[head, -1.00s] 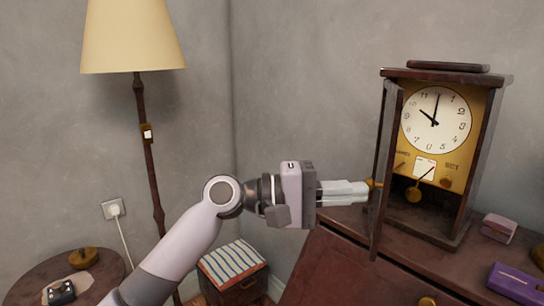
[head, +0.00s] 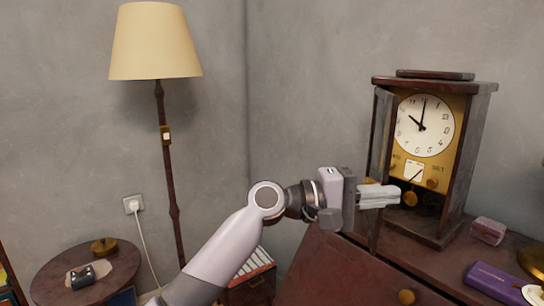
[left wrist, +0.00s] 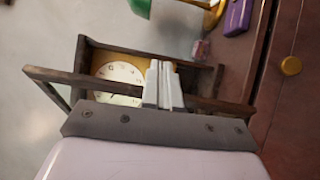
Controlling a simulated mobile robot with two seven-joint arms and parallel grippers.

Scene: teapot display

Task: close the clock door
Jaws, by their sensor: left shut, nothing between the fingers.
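The clock (head: 475,150) is a dark wooden case with a white dial (head: 424,126) and a gold panel, standing on the dresser. Its narrow framed door (head: 382,135) stands open at the case's left side, jutting outward. In the left wrist view the clock appears sideways, with the door frame (left wrist: 60,77) crossing in front of it. My left gripper (head: 397,196) is shut and empty. Its fingers overlap the lower door and hide part of it; whether they touch it I cannot tell. The fingers also show in the left wrist view (left wrist: 163,85). My right gripper is not in view.
The dresser (head: 330,262) bears a small pink box (head: 488,231) and a purple case (head: 497,281) right of the clock. A floor lamp (head: 158,45) and a round side table (head: 50,280) stand at left. Bare wall lies behind.

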